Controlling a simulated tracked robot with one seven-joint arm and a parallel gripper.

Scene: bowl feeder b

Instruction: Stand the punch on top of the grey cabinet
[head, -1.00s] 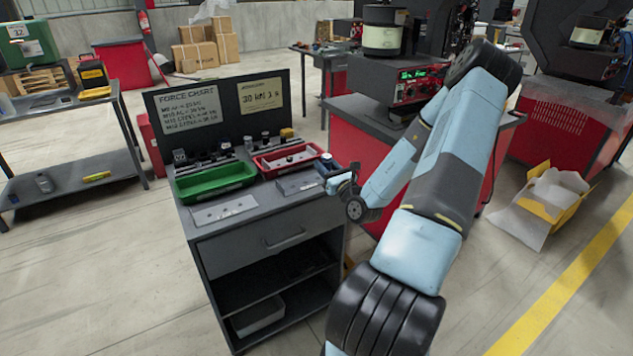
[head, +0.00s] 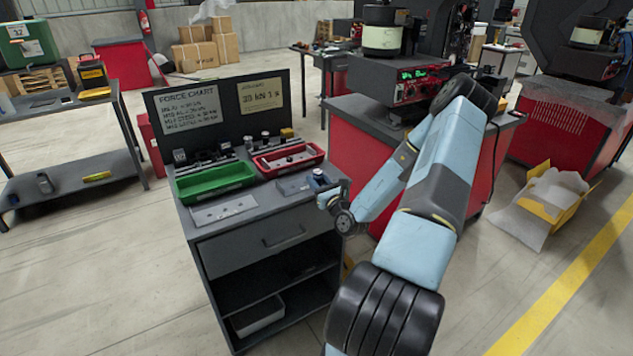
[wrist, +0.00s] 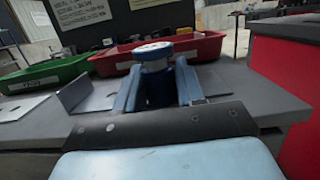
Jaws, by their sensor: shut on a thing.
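The punch (wrist: 155,75) is a short round piece with a blue and white top, a silver middle and a blue lower part. It is upright between the two fingers of my gripper (wrist: 158,88), which is shut on it. In the head view the punch (head: 319,178) shows small at the right front corner of the grey cabinet (head: 265,205), with my gripper (head: 330,194) coming from the right. The cabinet top also shows in the wrist view (wrist: 238,83). The punch's lower end is hidden, so I cannot tell whether it touches the top.
On the cabinet stand a green tray (head: 213,180), a red tray (head: 289,158), a grey plate (head: 224,211) and a grey angled block (head: 294,185). A sign board (head: 220,108) rises behind. A red machine bench (head: 365,160) stands to the right. The cabinet's front strip is clear.

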